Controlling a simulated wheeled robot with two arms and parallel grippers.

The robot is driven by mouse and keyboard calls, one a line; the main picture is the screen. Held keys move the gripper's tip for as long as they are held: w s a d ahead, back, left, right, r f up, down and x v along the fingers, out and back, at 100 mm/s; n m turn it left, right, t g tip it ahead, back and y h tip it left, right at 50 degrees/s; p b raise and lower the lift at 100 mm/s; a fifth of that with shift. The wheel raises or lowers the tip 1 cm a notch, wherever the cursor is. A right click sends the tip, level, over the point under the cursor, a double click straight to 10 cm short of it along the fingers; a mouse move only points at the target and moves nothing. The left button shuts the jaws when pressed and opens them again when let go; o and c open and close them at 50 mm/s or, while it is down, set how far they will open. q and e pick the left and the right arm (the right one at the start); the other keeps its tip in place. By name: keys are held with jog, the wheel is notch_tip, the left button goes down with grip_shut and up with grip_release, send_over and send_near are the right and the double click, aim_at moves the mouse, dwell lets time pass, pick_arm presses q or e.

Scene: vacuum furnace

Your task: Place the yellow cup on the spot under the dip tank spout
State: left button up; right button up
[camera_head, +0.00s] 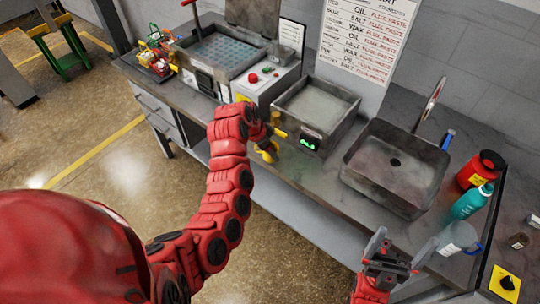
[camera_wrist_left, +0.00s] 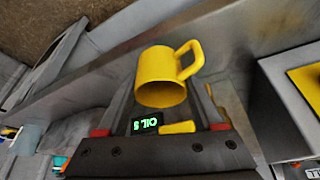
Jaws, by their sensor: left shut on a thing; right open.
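The yellow cup (camera_wrist_left: 160,78) is in my left gripper, tilted in the left wrist view, with its handle to the right. In the head view the cup (camera_head: 266,152) is small, in front of the bench's front edge and partly hidden by my left gripper (camera_head: 264,138), which is shut on it. The dip tank (camera_head: 313,112) is just to its right, with a lit green display (camera_head: 309,143) that also shows in the left wrist view (camera_wrist_left: 145,124). A yellow lever (camera_head: 280,132) is beside the display. I cannot make out the spot under the spout. My right gripper (camera_head: 389,256) is open and empty.
A sink (camera_head: 397,162) with a tap is right of the tank. A red canister (camera_head: 480,170), a teal bottle (camera_head: 472,200) and a grey jug (camera_head: 457,238) stand at the right end. A control box (camera_head: 266,82) with buttons stands left of the tank.

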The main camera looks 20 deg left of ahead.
aim_at(270, 157)
pick_arm(q)
notch_tip(270, 157, down, 2)
jog(key=shift+f+p, duration=0.25)
jog(key=shift+p, duration=0.95)
jog(key=shift+f, duration=0.7)
jog(key=o, duration=1.5)
jog(key=shift+r, duration=0.1)
